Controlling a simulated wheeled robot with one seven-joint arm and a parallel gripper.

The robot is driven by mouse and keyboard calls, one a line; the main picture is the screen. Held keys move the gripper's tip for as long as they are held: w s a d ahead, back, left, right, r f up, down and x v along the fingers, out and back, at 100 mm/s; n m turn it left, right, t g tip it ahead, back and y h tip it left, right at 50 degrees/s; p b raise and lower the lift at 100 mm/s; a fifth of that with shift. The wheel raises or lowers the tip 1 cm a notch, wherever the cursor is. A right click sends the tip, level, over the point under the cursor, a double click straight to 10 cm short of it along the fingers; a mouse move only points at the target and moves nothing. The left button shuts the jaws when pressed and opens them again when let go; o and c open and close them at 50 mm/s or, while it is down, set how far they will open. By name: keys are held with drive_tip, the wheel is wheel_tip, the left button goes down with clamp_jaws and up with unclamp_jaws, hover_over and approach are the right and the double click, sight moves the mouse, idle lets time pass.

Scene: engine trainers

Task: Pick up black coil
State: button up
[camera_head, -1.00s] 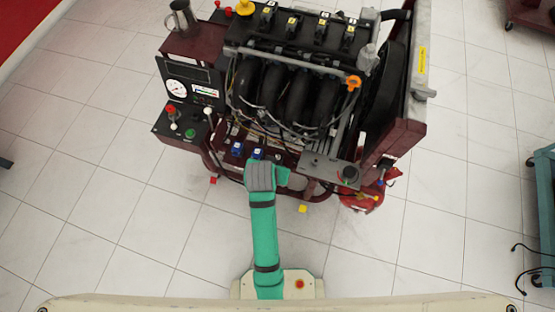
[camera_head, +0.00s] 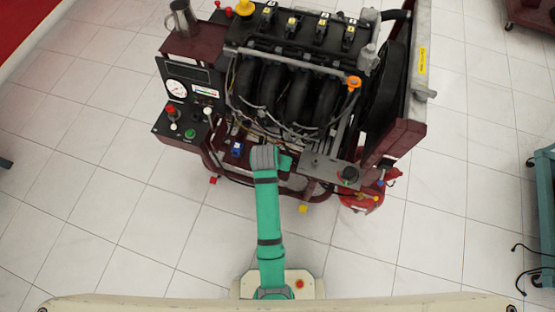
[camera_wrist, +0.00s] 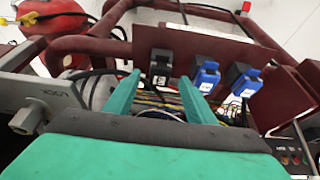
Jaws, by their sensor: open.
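A black coil (camera_wrist: 161,66) with a pale label sits on a dark red plate in the wrist view. It appears between the tips of my gripper's green fingers (camera_wrist: 159,77), which are open and apart. I cannot tell how far beyond the tips it is, and no grip on it shows. Two blue-marked coils (camera_wrist: 205,76) (camera_wrist: 243,80) stand to its right on the same plate. In the head view my arm ends at the engine's front lower edge, with my gripper (camera_head: 284,162) partly hidden, and the black coil is not visible there.
The engine trainer (camera_head: 290,90) fills the upper middle. A blue coil (camera_head: 237,148) shows left of my arm. A control box (camera_head: 180,125) stands at left and a red object (camera_head: 362,197) at lower right. Dark red tubes (camera_wrist: 90,46) and wires crowd the gripper.

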drive_tip(key=shift+x, duration=1.35)
drive_tip(key=shift+r, duration=0.1)
drive_tip(key=shift+c, duration=0.6)
drive_tip(key=c, duration=1.1)
drive_tip(key=shift+c, duration=0.2)
